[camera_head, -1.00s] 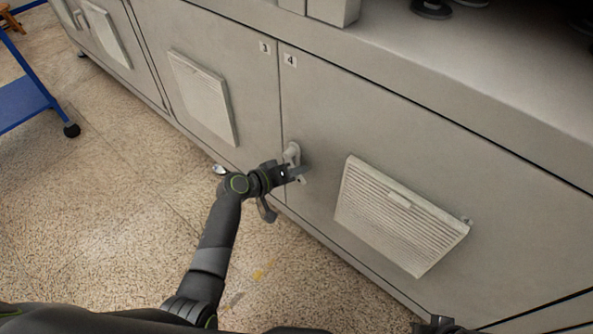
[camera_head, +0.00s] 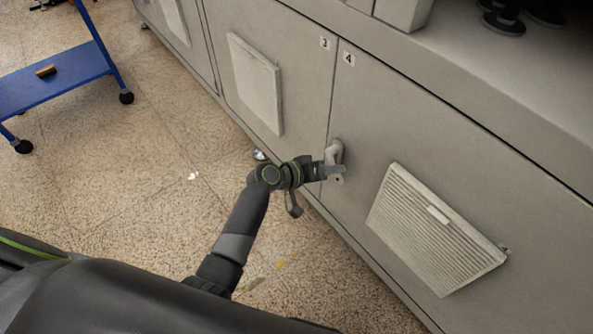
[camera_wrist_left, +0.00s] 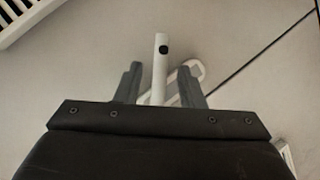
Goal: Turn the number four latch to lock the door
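The number four latch (camera_head: 336,152) is a light grey handle near the left edge of the door marked 4 (camera_head: 440,130). My left gripper (camera_head: 335,171) is at the latch. In the left wrist view its two dark fingers (camera_wrist_left: 159,84) stand apart, one on each side of the pale latch handle (camera_wrist_left: 161,55), with gaps visible on both sides. The latch's base plate (camera_wrist_left: 194,70) shows behind the right finger. The handle's lower part is hidden behind the gripper body. My right gripper is out of view.
A vented panel (camera_head: 432,229) sticks out of door 4, right of the latch. Door 3 (camera_head: 300,50) with its own vented panel (camera_head: 256,84) is to the left. A blue wheeled cart (camera_head: 60,85) stands at far left.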

